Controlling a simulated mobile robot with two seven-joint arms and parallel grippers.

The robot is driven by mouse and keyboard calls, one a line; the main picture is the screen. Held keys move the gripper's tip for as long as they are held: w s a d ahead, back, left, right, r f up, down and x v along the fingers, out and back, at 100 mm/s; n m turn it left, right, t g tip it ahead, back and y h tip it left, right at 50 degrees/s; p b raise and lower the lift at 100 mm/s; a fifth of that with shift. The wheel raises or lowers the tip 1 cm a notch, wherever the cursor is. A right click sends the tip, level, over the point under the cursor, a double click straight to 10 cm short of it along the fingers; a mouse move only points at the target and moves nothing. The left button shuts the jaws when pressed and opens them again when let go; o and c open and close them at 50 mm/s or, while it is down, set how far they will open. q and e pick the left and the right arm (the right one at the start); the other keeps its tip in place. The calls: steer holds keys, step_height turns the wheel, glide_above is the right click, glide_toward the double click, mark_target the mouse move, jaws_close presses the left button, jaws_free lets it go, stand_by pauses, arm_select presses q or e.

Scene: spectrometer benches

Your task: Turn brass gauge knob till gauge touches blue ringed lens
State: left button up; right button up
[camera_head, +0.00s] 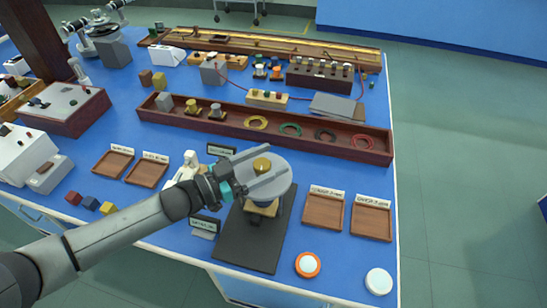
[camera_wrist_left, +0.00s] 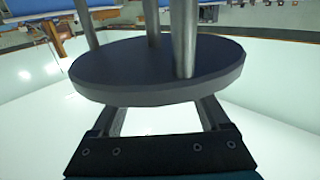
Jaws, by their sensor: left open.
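A brass knob (camera_head: 262,164) sits on top of a round grey plate (camera_head: 281,187), on a small instrument over a dark mat (camera_head: 238,248) near the bench's front edge. My left gripper (camera_head: 278,160) is open, with one finger on each side of the knob in the head view; I cannot tell whether either touches it. In the left wrist view a dark round plate (camera_wrist_left: 160,72) with upright posts covers the fingertips. The blue ringed lens cannot be made out; the plate and gripper hide much of the instrument. My right gripper is out of view.
An orange-ringed white disc (camera_head: 308,265) and a plain white disc (camera_head: 379,281) lie right of the mat. Shallow brown trays (camera_head: 323,211) stand on both sides. A long wooden rack (camera_head: 345,148) with coloured rings lies behind. Small cubes (camera_head: 90,203) sit at left.

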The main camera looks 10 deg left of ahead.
arm_select(q)
steer(key=shift+x, duration=0.9)
jaws_close()
